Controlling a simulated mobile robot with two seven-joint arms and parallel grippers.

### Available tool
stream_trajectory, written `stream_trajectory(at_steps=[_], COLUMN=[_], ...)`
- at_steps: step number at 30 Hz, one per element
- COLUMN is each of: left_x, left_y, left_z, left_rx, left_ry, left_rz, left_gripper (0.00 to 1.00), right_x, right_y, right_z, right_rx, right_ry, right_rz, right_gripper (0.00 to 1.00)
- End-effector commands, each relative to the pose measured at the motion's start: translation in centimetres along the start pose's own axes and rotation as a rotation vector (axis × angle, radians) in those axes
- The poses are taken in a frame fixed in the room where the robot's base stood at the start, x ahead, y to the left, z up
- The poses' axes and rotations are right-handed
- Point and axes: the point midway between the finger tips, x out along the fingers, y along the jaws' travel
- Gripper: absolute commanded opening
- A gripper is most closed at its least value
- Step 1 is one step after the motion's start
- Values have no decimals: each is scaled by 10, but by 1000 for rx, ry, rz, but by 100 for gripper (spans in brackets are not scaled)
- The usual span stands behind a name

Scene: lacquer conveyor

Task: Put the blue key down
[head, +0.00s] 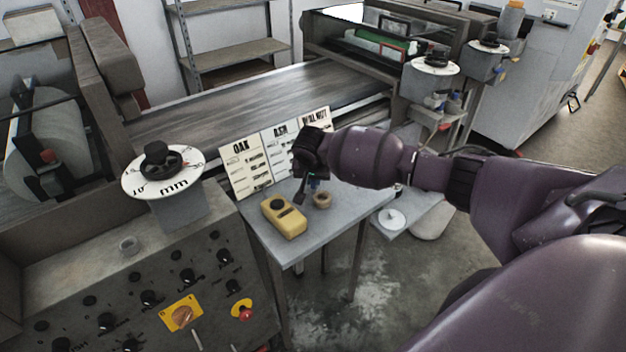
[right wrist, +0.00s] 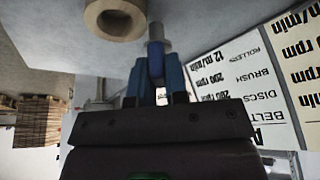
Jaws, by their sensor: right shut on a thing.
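My right gripper (head: 306,188) points down over the small grey table (head: 318,233), close to the sign cards. It is shut on the blue key (head: 314,183), which shows only as a small blue patch in the head view. In the right wrist view the blue key (right wrist: 156,62) is between the fingers, with a grey end (right wrist: 157,34) toward the table top. I cannot tell whether that end touches the table. A brown ring (head: 322,200) lies right beside it; it also shows in the right wrist view (right wrist: 95,18). My left gripper is not in view.
A yellow handheld device (head: 284,217) lies on the table. Cards marked OAK, ASH and WALNUT (head: 245,168) stand along its back edge. A control panel (head: 150,290) with knobs is at the left. The conveyor (head: 270,100) runs behind. The table's front right is clear.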

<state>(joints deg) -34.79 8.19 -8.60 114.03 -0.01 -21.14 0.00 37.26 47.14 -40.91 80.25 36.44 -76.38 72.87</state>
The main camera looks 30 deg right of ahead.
Motion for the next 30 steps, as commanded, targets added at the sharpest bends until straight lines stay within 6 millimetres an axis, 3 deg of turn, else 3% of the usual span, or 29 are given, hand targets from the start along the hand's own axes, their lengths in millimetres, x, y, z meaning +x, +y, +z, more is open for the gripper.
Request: stream_trajectory(at_steps=[12,13,18,30], left_x=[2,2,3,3], left_y=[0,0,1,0], left_z=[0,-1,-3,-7], left_rx=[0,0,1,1], left_ry=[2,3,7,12], left_rz=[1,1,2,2], left_gripper=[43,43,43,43], right_x=[8,8,8,-2], right_y=[0,0,0,-1], right_z=[3,3,3,2], right_rx=[1,1,1,0], right_ry=[1,1,1,1], right_rz=[0,0,0,-3], right_gripper=[0,16,40,40])
